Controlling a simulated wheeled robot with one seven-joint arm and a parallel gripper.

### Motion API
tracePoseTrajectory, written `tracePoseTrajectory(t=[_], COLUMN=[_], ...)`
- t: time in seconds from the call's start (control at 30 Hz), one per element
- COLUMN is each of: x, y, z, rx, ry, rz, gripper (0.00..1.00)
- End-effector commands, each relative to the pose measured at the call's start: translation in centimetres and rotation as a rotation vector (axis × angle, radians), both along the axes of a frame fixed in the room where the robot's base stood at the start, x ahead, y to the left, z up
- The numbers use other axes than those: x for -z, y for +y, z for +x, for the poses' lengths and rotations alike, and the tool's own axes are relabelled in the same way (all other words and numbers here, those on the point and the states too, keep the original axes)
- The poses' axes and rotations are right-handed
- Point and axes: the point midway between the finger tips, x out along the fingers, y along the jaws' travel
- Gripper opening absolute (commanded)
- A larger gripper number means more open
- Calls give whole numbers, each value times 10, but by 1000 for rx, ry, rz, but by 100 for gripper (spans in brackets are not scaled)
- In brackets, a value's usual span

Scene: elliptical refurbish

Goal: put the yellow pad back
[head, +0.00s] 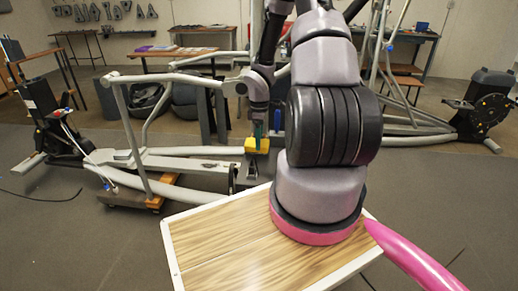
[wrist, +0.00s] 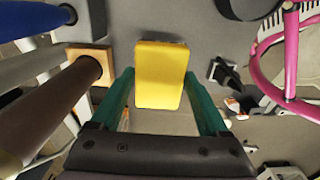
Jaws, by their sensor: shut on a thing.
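The yellow pad (wrist: 159,75) is a flat block with rounded edges. In the wrist view it sits between the green fingers of my gripper (wrist: 160,98), which is shut on it. In the head view the pad (head: 250,146) shows at the tip of my gripper (head: 258,138), in front of the grey elliptical frame (head: 185,162). The pad appears held above the floor. A dark post with a small base stands just below it in the head view; I cannot tell whether the pad touches it.
The elliptical's long grey tubes run left and behind my gripper. A wooden block (wrist: 92,62) lies left of the pad in the wrist view, beside a brown tube (wrist: 50,108). Small parts lie on the floor at right. Workbenches (head: 178,60) stand at the back.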

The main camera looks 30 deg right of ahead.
Motion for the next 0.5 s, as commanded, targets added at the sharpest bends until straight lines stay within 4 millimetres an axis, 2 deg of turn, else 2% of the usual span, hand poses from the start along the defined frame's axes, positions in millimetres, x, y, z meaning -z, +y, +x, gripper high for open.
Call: tracePoseTrajectory(t=[0.3, 0.5], x=[36, 39], y=[0, 0], z=[0, 0], rx=[0, 1], ry=[1, -1], rz=[0, -1], gripper=[34, 34])
